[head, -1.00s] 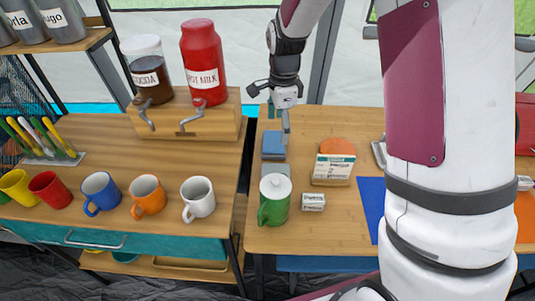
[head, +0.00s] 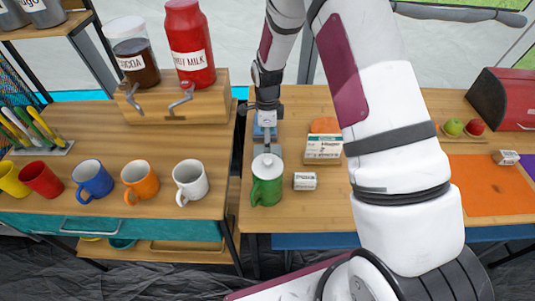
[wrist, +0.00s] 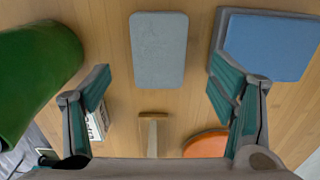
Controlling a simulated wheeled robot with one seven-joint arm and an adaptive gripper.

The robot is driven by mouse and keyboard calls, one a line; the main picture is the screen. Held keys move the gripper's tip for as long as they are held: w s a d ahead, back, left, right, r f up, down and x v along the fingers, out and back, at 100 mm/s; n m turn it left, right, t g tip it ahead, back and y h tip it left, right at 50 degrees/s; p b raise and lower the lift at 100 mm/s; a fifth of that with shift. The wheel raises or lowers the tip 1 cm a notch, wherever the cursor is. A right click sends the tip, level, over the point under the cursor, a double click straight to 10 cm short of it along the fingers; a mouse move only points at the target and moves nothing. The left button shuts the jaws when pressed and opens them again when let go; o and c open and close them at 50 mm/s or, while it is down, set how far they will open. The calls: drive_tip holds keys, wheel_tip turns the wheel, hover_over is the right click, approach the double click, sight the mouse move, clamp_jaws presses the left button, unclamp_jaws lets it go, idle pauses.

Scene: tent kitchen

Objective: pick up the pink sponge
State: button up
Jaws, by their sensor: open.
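I see no plainly pink sponge in either view. A grey rounded slab (wrist: 158,50), sponge-like in shape, lies flat on the wooden table. It sits ahead of and between the fingers of my gripper (wrist: 160,92), apart from them. A blue block (wrist: 268,46) on a darker grey base lies to its right. In the head view my gripper (head: 265,128) is above the table, behind the green lidded pot (head: 266,188), and partly hides the blocks. The gripper is open and empty.
The green pot (wrist: 36,75) is close to the left finger. A small wooden piece (wrist: 152,135) and an orange disc (wrist: 207,143) lie nearby. A labelled carton (head: 322,148) and a small white box (head: 305,181) stand right of the pot. Several mugs line the left counter.

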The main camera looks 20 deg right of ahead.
wheel_tip(320, 180, down, 5)
drive_tip(key=shift+s+f, duration=0.1)
idle(0.3)
drive_tip(key=c, duration=0.9)
wheel_tip(320, 180, up, 10)
drive_tip(key=shift+o, duration=0.4)
